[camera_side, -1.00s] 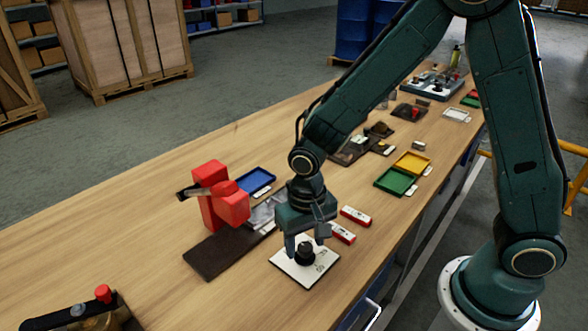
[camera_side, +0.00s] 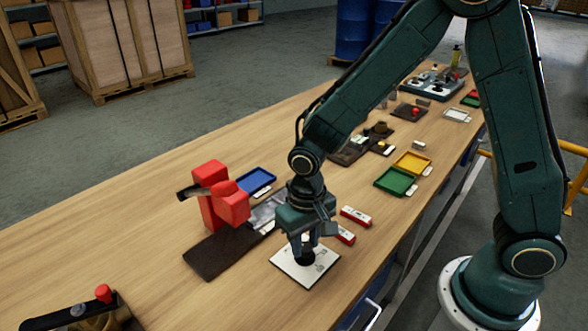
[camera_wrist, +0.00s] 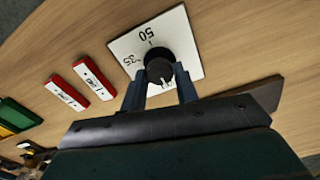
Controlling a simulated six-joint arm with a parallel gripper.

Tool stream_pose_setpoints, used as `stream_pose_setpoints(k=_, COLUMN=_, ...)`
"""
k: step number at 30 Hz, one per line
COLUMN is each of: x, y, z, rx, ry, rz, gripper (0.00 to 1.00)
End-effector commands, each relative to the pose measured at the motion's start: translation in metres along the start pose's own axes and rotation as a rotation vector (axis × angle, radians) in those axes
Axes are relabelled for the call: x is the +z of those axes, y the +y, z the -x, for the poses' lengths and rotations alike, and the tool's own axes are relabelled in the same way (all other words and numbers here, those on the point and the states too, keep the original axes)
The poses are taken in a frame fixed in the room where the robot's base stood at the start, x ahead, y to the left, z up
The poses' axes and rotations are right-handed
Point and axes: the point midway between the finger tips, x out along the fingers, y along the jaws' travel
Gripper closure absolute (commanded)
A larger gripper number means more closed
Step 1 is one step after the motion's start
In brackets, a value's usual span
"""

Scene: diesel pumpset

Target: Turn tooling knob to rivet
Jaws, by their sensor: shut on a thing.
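The tooling knob (camera_side: 304,255) is black and round and sits on a white square plate (camera_side: 318,268) with dark markings. In the wrist view the knob (camera_wrist: 157,62) stands on the plate (camera_wrist: 188,38), where "50" and "35" can be read; other markings are hidden. My gripper (camera_side: 305,248) is over the plate with its fingers down around the knob. In the wrist view the gripper (camera_wrist: 160,88) is shut on the knob, one finger on each side. A white pointer mark shows on the knob's near side. No label reading rivet is visible.
A red press (camera_side: 218,195) on a dark base stands left of my gripper. Two red-and-white blocks (camera_side: 356,216) lie just right of it. Blue (camera_side: 257,181), green (camera_side: 394,182) and yellow trays (camera_side: 411,164) are farther back.

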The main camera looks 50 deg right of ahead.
Motion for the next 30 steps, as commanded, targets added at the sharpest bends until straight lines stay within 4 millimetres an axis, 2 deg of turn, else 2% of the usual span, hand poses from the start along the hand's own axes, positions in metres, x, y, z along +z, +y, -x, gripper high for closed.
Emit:
stream_pose_setpoints(k=1, x=0.0, y=0.0, z=0.0, rx=0.0, ry=0.0, rz=0.002, gripper=0.64)
stream_pose_setpoints(k=3, x=0.0, y=0.0, z=0.0, rx=0.0, ry=0.0, rz=0.002, gripper=0.5)
stream_pose_setpoints(k=4, x=0.0, y=0.0, z=0.0, rx=0.0, ry=0.0, rz=0.001, gripper=0.48)
stream_pose_setpoints(k=19, x=0.0, y=0.0, z=0.006, rx=-0.001, ry=0.001, rz=0.0, gripper=0.48)
stream_pose_setpoints(k=26, x=-0.001, y=-0.001, z=0.027, rx=-0.002, ry=0.004, rz=0.0, gripper=0.48)
stream_pose_setpoints(k=30, x=-0.001, y=-0.001, z=0.047, rx=-0.003, ry=0.005, rz=0.0, gripper=0.48)
